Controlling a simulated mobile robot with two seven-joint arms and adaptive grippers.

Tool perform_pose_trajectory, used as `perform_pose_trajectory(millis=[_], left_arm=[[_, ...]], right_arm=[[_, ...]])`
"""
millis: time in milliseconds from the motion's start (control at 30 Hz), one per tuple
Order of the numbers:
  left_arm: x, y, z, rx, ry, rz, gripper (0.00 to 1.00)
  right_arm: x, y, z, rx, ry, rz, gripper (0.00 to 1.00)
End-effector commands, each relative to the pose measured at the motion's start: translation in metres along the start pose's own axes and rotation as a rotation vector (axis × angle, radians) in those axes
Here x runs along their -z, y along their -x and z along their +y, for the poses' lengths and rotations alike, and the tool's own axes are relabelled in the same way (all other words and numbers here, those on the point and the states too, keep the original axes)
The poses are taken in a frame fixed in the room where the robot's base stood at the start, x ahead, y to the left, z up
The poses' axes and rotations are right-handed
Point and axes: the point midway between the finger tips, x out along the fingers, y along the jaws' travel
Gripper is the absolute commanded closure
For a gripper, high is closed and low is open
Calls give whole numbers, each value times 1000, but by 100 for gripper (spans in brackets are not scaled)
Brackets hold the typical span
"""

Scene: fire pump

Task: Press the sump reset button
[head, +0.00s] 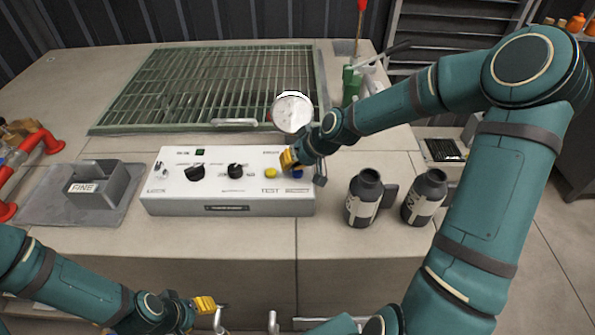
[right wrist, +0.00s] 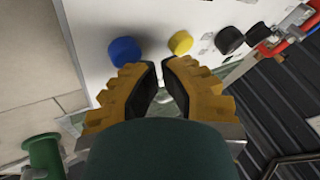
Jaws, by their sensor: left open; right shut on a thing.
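A white control box (head: 228,205) stands on the bench. Its sloped face carries a yellow button (head: 270,173) above the word TEST and a blue button (head: 298,173) to its right. The label by the blue button is too small to read. My right gripper (head: 289,159) is over the right end of the box, just behind these buttons. My left gripper (head: 206,304) is open at the bench's front.
The box also has black knobs (head: 235,171) and a green lamp (head: 200,152). A round gauge (head: 292,113) rises behind it, before a green grating (head: 200,85). Two dark bottles (head: 363,200) stand right of the box. A grey FINE holder (head: 95,187) stands left.

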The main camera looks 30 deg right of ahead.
Motion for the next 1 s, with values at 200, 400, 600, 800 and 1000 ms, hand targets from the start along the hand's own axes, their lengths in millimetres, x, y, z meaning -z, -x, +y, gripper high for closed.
perform_pose_trajectory(millis=[200,400,600,800,1000], left_arm=[[0,0,0,0,0,0,52],[0,-1,0,0,0,0,52],[0,-2,-1,0,0,0,52],[0,-3,-1,0,0,0,52],[0,-5,-2,0,0,0,52]], right_arm=[[0,-1,0,0,0,0,100],[0,-1,0,0,0,0,100],[-1,-3,1,0,0,0,100],[-2,-4,2,0,0,0,100],[-3,-6,3,0,0,0,100]])
